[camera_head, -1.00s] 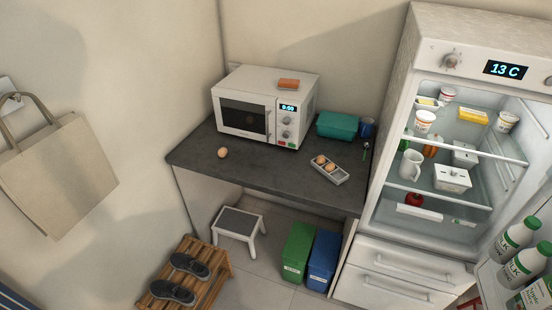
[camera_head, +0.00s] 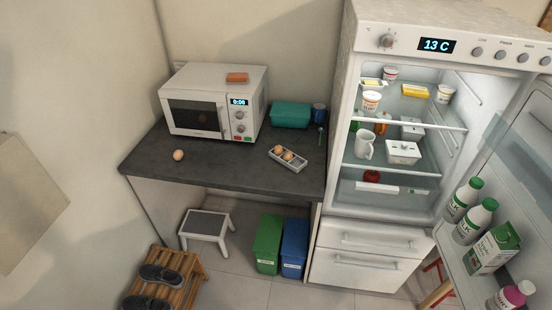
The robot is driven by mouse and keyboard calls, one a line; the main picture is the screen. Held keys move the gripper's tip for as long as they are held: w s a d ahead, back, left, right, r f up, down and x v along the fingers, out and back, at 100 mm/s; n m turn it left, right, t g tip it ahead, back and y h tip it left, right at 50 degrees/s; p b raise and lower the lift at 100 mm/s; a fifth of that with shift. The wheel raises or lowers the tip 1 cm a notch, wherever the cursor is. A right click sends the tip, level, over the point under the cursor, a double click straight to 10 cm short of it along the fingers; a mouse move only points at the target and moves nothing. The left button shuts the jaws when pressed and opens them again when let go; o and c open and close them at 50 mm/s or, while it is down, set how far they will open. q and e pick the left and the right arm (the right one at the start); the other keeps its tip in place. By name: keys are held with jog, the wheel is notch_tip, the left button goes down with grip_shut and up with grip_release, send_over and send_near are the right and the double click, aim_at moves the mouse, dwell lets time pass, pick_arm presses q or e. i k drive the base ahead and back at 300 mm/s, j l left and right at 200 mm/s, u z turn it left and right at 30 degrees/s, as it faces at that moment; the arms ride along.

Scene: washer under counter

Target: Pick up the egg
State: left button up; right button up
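A single brown egg (camera_head: 179,155) lies loose on the dark countertop (camera_head: 225,175), in front of the microwave and towards the counter's left side. More eggs sit in a grey egg tray (camera_head: 296,163) on the right part of the counter. Neither of my grippers shows in the head view.
The open fridge (camera_head: 350,200) is at right. Stool (camera_head: 205,225), bins (camera_head: 268,243) and shoe rack (camera_head: 190,270) occupy the floor.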

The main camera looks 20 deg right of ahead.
aim_at(178, 154)
jog(key=i+l, duration=0.6)
jog(key=i, duration=0.25)
